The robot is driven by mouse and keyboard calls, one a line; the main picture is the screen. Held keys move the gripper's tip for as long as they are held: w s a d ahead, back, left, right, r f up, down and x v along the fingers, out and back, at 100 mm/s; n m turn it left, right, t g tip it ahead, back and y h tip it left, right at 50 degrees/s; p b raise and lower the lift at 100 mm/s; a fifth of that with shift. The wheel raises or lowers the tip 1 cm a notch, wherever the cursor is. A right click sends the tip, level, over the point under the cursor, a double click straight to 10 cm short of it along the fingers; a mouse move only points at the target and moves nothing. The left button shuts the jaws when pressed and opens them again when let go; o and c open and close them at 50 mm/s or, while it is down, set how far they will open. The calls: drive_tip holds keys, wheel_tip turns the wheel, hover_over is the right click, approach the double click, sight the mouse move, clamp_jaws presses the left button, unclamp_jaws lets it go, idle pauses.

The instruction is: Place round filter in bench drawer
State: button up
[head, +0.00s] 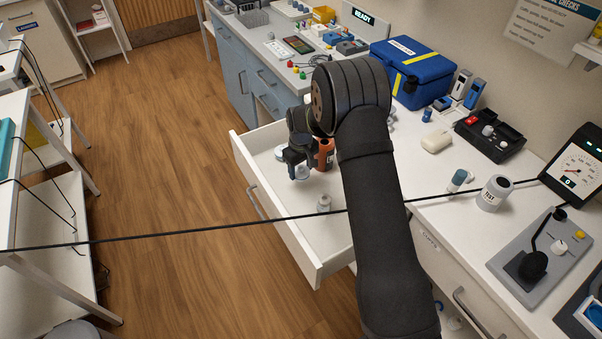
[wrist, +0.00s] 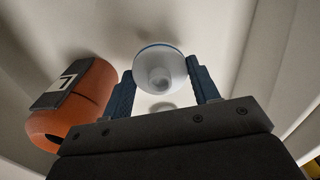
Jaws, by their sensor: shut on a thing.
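The round filter (wrist: 160,68) is a whitish disc with a short central nozzle and a blue rim line. In the wrist view it sits between the two blue fingers of my gripper (wrist: 162,90), which is shut on it. A shadow lies near the filter on the drawer floor. Whether the filter touches the floor I cannot tell.
An orange-brown bottle (head: 325,154) lies or stands close beside my gripper in the drawer; it also shows in the wrist view (wrist: 85,100). A small pale bottle (head: 324,203) stands nearer the drawer front. A black cable (head: 180,232) crosses the head view. The drawer's front-left floor is clear.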

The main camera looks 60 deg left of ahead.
sight(301, 167)
drive_tip(key=shift+f, duration=1.25)
drive_tip(key=shift+f, duration=0.15)
drive_tip(key=o, duration=1)
wheel_tip(301, 167, up, 12)
drive_tip(key=shift+r, duration=0.15)
